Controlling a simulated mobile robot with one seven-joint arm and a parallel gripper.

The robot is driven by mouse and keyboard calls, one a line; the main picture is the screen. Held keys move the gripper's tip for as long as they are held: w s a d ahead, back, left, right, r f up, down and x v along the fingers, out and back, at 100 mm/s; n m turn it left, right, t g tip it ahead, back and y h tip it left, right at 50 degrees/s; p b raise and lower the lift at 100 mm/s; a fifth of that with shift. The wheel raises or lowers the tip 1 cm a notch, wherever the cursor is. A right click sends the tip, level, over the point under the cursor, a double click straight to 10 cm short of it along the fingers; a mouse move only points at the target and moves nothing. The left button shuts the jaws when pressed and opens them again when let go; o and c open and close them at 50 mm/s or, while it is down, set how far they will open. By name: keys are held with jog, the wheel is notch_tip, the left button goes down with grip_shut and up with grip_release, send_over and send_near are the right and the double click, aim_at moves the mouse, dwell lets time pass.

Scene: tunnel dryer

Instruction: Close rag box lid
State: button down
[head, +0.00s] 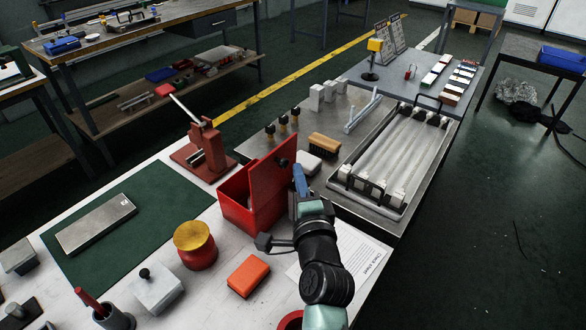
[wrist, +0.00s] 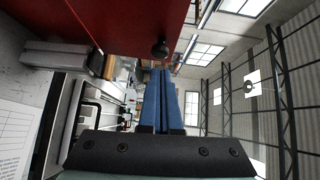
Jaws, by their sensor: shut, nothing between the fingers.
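The red rag box (head: 236,209) stands on the white-topped bench, and its lid (head: 270,192) is open, standing roughly upright at the box's right side. A dark round knob (head: 281,162) sits on the lid's face towards my gripper. My gripper (head: 298,170) has blue fingers, shut and empty, just right of the lid near the knob. In the wrist view the red lid (wrist: 100,18) fills the upper left, and the knob (wrist: 160,48) shows just beyond the closed fingertips (wrist: 163,72). I cannot tell whether the fingers touch the lid.
A red-and-yellow round can (head: 196,246) and an orange block (head: 248,276) stand in front of the box. A red hand press (head: 205,150) is behind it. A brush (head: 325,144) and a metal tray (head: 340,187) lie to the right. A paper sheet (head: 362,262) lies beside my arm.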

jog(key=shift+w+a, duration=0.4)
jog(key=shift+a, duration=0.2)
jog(key=shift+r+p, duration=0.1)
jog(key=shift+p, duration=0.2)
